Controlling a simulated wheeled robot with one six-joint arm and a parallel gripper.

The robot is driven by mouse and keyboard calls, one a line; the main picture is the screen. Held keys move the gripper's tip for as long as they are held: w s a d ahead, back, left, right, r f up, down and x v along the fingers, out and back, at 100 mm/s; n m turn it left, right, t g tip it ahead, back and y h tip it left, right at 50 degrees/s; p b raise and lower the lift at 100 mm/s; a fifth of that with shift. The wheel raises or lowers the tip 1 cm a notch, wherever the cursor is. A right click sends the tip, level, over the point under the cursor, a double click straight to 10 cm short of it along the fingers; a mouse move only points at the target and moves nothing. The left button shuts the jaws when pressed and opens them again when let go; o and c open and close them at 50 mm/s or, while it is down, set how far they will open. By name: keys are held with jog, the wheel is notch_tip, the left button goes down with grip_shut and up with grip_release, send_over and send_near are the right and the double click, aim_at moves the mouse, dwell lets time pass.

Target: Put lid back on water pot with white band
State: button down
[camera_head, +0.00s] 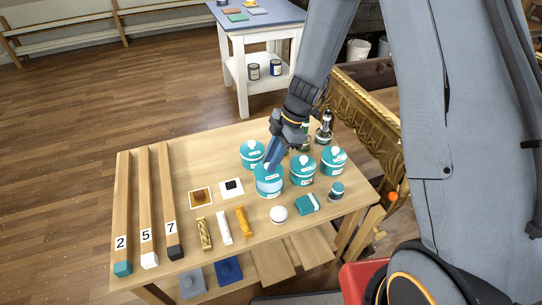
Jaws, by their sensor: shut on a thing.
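Several teal pots with pale markings stand together on the wooden table. My gripper (269,163) points down over the front-left pot (269,184) and is shut on what looks like its lid (266,172). The fingers hide the lid's knob. The lid is at the pot's top; I cannot tell whether it is fully seated. The other pots, at the back left (251,156), the middle (302,172) and the right (333,162), have lids with white knobs. The markings are too small to tell which pot has the white band.
Dark bottles (325,128) stand behind the pots. A white ball-like item (278,214), a teal folded cloth (307,204) and a small jar (336,191) lie in front. Numbered wooden bars (146,200) fill the table's left. A gilt carved frame (365,118) is close on the right.

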notch_tip(320, 180, down, 2)
jog(key=shift+f+b, duration=0.25)
jog(key=shift+b, duration=0.1)
notch_tip(320, 180, down, 2)
jog(key=b, duration=0.2)
jog(key=shift+f+b, duration=0.15)
jog(key=shift+b, duration=0.15)
jog(key=shift+d+b, duration=0.1)
jog(key=shift+b, duration=0.65)
dwell(1.2)
jog(key=shift+f+b, duration=0.15)
jog(key=shift+b, duration=0.8)
dwell(1.0)
dwell(0.3)
jog(key=c, duration=1)
grip_release()
jog(key=shift+r, duration=0.2)
jog(key=shift+r+p, duration=1.6)
jog(key=shift+r, duration=1.75)
